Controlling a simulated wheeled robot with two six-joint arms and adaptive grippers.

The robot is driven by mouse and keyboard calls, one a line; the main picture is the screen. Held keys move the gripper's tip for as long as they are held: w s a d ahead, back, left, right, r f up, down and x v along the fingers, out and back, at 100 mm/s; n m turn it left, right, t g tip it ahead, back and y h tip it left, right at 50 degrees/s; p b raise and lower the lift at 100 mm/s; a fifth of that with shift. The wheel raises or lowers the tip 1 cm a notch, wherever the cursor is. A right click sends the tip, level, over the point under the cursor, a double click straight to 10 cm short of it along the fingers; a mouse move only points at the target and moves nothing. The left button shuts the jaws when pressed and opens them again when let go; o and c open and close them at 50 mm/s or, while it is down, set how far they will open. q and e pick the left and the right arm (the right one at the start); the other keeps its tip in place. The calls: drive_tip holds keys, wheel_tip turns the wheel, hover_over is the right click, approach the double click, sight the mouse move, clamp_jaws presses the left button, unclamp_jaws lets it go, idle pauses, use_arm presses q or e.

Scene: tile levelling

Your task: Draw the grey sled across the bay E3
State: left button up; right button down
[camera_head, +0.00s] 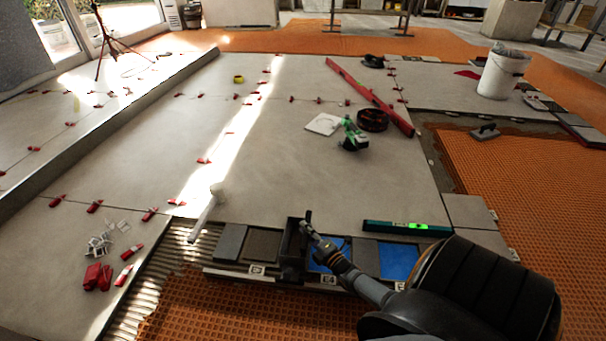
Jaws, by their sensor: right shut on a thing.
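The dark grey sled (291,247) stands upright in the row of bays at the front of the tiled floor, between bay E3 and bay E4. My right gripper (309,228) is shut on the sled at its upright handle, reaching in from the lower right. Bay E3 (262,246), above its white label, has a brownish-grey surface and lies just left of the sled. Bay E4 (322,246) is blue and partly hidden behind my gripper and wrist. My left gripper is not in view.
A grey block (230,242) borders bay E3 on the left. Another blue bay (397,262) lies right of E4. A green level (408,227) lies behind it. A white-headed mallet (207,212) lies to the left. A green tool (353,135) stands farther back.

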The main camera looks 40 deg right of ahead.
drive_tip(key=shift+s+d+f, duration=0.1)
drive_tip(key=shift+s, duration=0.05)
drive_tip(key=c, duration=1.5)
unclamp_jaws()
drive_tip(key=s, duration=0.8)
drive_tip(key=s+a, duration=0.1)
drive_tip(key=s, duration=0.3)
